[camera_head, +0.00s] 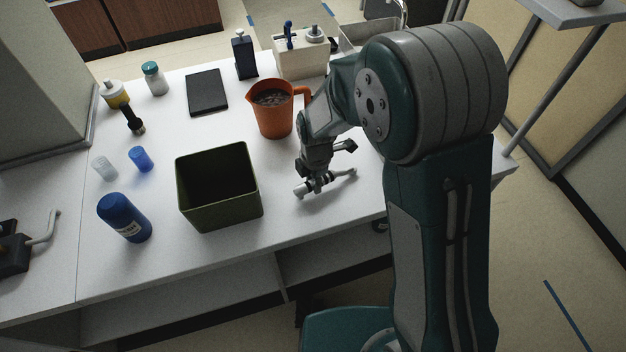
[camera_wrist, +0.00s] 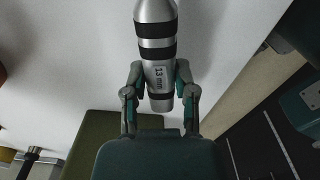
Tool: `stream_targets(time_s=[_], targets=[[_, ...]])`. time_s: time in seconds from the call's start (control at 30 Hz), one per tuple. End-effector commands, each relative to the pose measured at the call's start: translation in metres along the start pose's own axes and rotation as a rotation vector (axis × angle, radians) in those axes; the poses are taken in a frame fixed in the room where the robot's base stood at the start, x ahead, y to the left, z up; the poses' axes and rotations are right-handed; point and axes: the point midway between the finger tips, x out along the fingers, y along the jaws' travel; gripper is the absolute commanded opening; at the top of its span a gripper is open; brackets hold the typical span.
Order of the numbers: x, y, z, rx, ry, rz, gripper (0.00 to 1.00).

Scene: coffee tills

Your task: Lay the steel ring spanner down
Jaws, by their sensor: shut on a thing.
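My gripper (camera_head: 314,183) is shut on the steel ring spanner (camera_head: 300,190), low over the white counter, to the right of the dark green bin. In the head view the spanner points left and right of the fingers, and its far end is partly hidden. The wrist view shows the spanner's round steel handle (camera_wrist: 156,48) with black bands and a "13 mm" mark, gripped between both fingers (camera_wrist: 160,85). I cannot tell whether the spanner touches the counter.
The white counter (camera_head: 330,215) is bare around the gripper, with its front edge close by. The open green bin (camera_head: 220,205) stands to the left, an orange jug (camera_head: 272,118) behind.

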Motion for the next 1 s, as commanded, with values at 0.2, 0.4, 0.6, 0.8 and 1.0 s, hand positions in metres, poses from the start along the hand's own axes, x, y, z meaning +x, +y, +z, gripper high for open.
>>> stream_targets(time_s=[0.2, 0.4, 0.6, 0.8, 1.0], targets=[[-0.0003, -0.0002, 0.0003, 0.000, 0.000, 0.001, 0.00], [0.0000, -0.0002, 0.0003, 0.000, 0.000, 0.001, 0.00], [0.0017, -0.0003, 0.0004, 0.000, 0.000, 0.000, 0.00], [0.0034, -0.0003, 0.0004, 0.000, 0.000, 0.000, 0.00], [0.0051, -0.0002, 0.0005, 0.000, 0.000, 0.001, 0.00]])
